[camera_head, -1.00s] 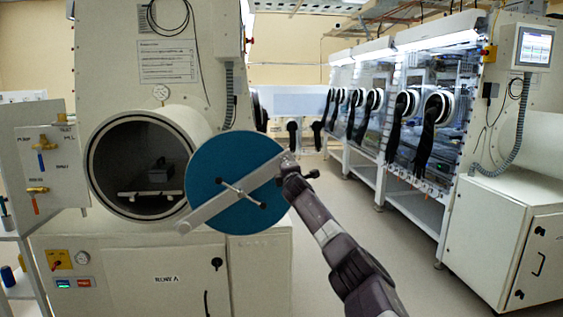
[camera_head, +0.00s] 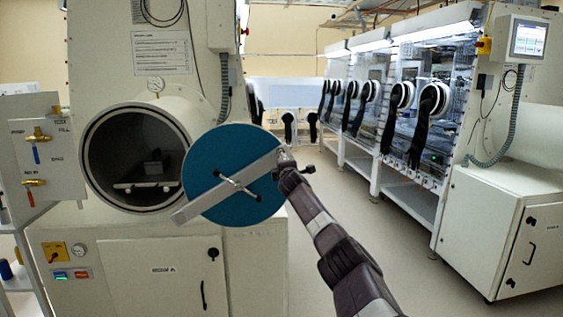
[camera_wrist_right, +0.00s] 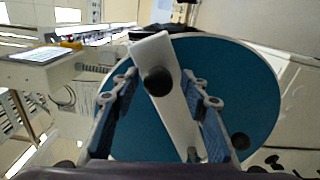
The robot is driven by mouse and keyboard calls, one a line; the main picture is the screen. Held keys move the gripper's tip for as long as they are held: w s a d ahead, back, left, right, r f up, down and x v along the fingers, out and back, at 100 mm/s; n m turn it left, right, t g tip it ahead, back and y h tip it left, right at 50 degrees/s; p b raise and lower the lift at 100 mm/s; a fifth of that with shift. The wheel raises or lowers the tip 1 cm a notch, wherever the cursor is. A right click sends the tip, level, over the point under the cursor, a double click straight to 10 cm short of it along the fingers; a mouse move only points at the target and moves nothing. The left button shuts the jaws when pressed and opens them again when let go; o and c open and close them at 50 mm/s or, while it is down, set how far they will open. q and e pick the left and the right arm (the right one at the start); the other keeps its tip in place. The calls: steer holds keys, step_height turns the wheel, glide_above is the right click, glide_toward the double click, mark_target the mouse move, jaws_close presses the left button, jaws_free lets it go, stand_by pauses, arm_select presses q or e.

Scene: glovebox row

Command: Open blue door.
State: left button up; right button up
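The blue door (camera_head: 213,160) is a round disc with a pale metal bar (camera_head: 192,208) across its face. It stands swung to the right of the round port (camera_head: 137,158), whose dark inside is in view. My right gripper (camera_head: 283,157) is at the upper right end of the bar. In the right wrist view, the right gripper's two fingers (camera_wrist_right: 160,78) lie on either side of the bar, with a black knob between them and the blue door (camera_wrist_right: 245,90) behind. Whether the fingers press on the bar is unclear. My left gripper is not in view.
The cream cabinet (camera_head: 160,270) stands below the port. A valve panel (camera_head: 38,155) is at the left. A row of gloveboxes with black gloves (camera_head: 425,125) and a screen (camera_head: 530,38) lines the right side. Open floor (camera_head: 345,220) lies between.

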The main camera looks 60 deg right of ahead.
steer(key=shift+s, duration=0.2)
steer(key=v, duration=1.1)
steer(key=shift+a, duration=0.4)
stand_by(0.5)
steer(key=shift+s, duration=0.15)
stand_by(0.3)
